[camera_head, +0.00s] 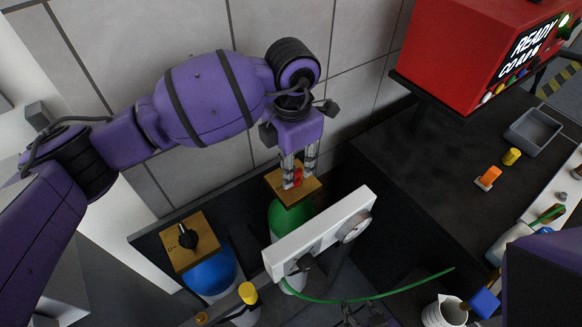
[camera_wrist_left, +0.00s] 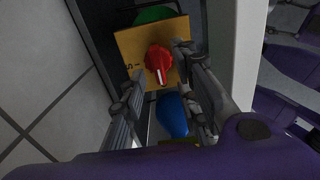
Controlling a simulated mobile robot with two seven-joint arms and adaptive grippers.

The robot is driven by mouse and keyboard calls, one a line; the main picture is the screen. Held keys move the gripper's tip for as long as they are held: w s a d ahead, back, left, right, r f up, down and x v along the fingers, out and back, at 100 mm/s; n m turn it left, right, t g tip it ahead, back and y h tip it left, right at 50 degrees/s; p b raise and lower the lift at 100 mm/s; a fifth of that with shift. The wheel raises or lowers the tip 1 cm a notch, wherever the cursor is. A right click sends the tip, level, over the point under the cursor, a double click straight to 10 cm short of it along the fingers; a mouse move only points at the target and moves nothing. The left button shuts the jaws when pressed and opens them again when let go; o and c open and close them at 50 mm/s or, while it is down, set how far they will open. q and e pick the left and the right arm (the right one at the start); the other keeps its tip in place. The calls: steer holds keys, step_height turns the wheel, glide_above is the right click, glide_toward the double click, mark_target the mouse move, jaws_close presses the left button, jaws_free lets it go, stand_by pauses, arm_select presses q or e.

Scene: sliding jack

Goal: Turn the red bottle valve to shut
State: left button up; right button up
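The red valve knob (camera_head: 298,177) sits on a brass-coloured plate (camera_head: 279,186) above a green bottle (camera_head: 287,222). In the left wrist view the red knob (camera_wrist_left: 158,62) has a white pointer line, with marks on the plate (camera_wrist_left: 129,45) beside it. My left gripper (camera_head: 298,172) points down at the knob. Its fingers (camera_wrist_left: 160,65) are apart, one on each side of the knob; I cannot tell whether they touch it. Dark finger-like parts at the bottom of the head view look like my right gripper (camera_head: 362,313); their opening is unclear.
A blue bottle (camera_head: 210,273) with a black knob (camera_head: 187,237) stands to the left. A white panel with a gauge (camera_head: 354,228) stands close in front of the green bottle. A tiled wall is behind. A dark bench (camera_head: 420,165) with a red box (camera_head: 465,50) is right.

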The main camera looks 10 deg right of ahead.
arm_select(q)
steer(key=shift+w+f, duration=0.1)
steer(key=shift+f, duration=0.9)
arm_select(e)
steer(key=shift+w+a+r, duration=0.15)
steer(key=shift+w+a, duration=0.1)
steer(key=shift+w, duration=0.1)
arm_select(q)
steer(key=shift+c, duration=0.5)
arm_select(e)
steer(key=shift+a, duration=0.1)
arm_select(q)
jaws_close()
